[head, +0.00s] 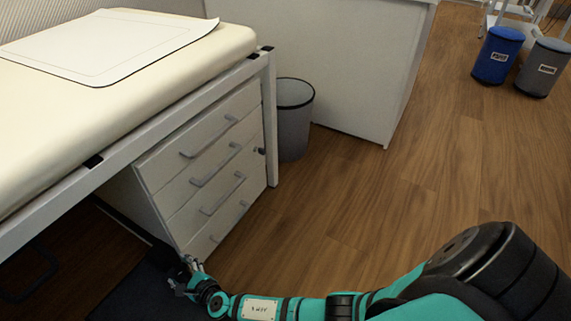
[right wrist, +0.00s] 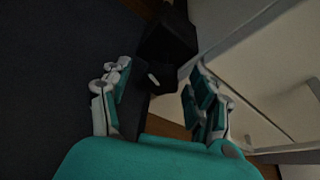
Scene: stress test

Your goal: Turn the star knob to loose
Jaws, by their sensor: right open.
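My right gripper (head: 190,268) is low beside the drawer unit in the head view. In the right wrist view the right gripper (right wrist: 158,80) is open, with one finger on each side of a small black part (right wrist: 160,76) bearing a short white mark. This part seems to be the star knob, but it is too dark to make out its lobes. It sits by a larger black block (right wrist: 168,40). I see no clear contact between fingers and knob. In the head view the knob is too small and dark to tell. My left gripper is not in view.
A white drawer unit (head: 205,165) stands under the padded cream table (head: 215,52), close to my right gripper. A dark mat (head: 125,295) lies on the floor. A grey bin (head: 293,125) stands behind the drawers.

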